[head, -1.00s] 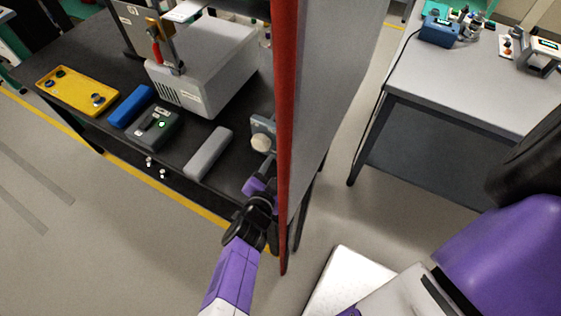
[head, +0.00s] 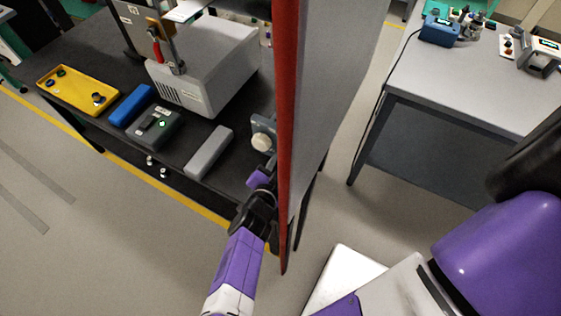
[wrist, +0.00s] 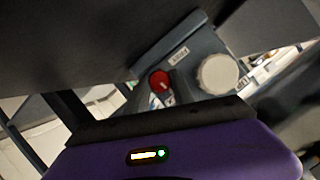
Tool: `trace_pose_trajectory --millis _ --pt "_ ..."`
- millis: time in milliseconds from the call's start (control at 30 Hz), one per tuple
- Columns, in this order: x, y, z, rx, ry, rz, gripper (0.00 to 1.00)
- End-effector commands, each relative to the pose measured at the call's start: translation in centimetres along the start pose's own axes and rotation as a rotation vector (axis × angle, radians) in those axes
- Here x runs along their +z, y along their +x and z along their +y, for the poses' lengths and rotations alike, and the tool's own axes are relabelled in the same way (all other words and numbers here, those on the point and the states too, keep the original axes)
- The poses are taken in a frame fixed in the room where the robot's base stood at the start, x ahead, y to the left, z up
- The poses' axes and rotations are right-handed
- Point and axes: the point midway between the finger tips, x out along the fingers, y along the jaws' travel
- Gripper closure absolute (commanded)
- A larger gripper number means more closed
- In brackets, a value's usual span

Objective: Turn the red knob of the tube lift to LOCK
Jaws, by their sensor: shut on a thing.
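The red knob (wrist: 157,79) of the tube lift shows in the wrist view on a grey-blue housing (wrist: 205,45). A round cream knob (wrist: 217,73) sits to its right, and a small white label above is too blurred to read surely. My gripper (wrist: 163,90) is at the red knob, with dark finger parts close beside it, and is shut on it. In the head view my gripper (head: 261,174) is just below the cream knob (head: 262,142). The red knob and the fingertips are hidden there.
A tall grey panel with a red edge (head: 286,120) stands right beside my arm. The black bench (head: 205,135) holds a grey block (head: 208,152), a dark green box (head: 158,128), a blue block (head: 132,105) and a yellow tray (head: 62,98). Another table (head: 480,85) stands right.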

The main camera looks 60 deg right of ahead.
Motion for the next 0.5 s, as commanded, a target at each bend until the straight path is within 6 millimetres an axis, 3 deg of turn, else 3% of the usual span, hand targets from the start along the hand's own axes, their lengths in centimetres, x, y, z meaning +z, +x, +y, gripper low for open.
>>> trace_pose_trajectory --millis 467,500 --pt "0.02 0.01 0.14 -0.045 0.111 0.0 1.0" --pt "0.02 0.01 0.13 -0.045 0.111 0.0 0.67"
